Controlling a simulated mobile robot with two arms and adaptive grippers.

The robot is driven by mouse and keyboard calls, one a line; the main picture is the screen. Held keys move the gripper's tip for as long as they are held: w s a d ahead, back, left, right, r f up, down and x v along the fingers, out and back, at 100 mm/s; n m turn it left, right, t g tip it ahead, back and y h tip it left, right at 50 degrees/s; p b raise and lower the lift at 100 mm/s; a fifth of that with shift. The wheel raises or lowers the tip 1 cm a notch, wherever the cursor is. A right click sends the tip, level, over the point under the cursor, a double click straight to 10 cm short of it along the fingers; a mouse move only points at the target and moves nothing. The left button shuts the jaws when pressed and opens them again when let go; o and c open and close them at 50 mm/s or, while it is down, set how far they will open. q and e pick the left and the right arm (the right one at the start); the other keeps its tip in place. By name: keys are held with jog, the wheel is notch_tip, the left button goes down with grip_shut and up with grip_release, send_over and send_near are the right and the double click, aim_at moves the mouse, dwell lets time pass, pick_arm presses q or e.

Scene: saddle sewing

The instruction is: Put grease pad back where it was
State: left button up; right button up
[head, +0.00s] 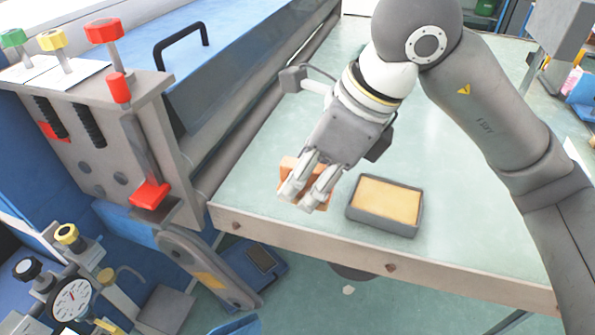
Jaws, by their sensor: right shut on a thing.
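My right gripper (305,197) reaches down over the table near its front left corner. It is shut on an orange-brown block (289,164), which I take to be the grease pad; the fingers hide much of it. I cannot tell whether the block touches the table. Just right of the gripper, a dark grey tray (381,226) with a flat tan filling stands on the table. My left gripper is not in view.
The pale green table (450,150) has a wooden front edge (330,251) close below the tray. A machine with red, yellow and green knobs (103,31) stands at the left, with a dial gauge (72,299) below. The table is clear behind the tray.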

jog(key=w+f+p, duration=0.1)
jog(key=w+f, duration=0.1)
jog(key=w, duration=0.1)
jog(key=w+a+f+p, duration=0.1)
jog(key=w+f, duration=0.2)
jog(key=w, duration=0.1)
jog(key=w+f+p, duration=0.1)
jog(key=w+f, duration=0.1)
jog(key=w, duration=0.2)
jog(key=shift+a+f, duration=0.2)
jog(key=shift+f, duration=0.1)
jog(key=shift+w+f, duration=0.3)
jog(key=shift+f, duration=0.15)
jog(key=f+p, duration=0.1)
jog(key=f, duration=0.2)
jog(key=shift+w+a+p, duration=0.1)
jog(key=shift+w+p, duration=0.25)
jog(key=shift+f, duration=0.45)
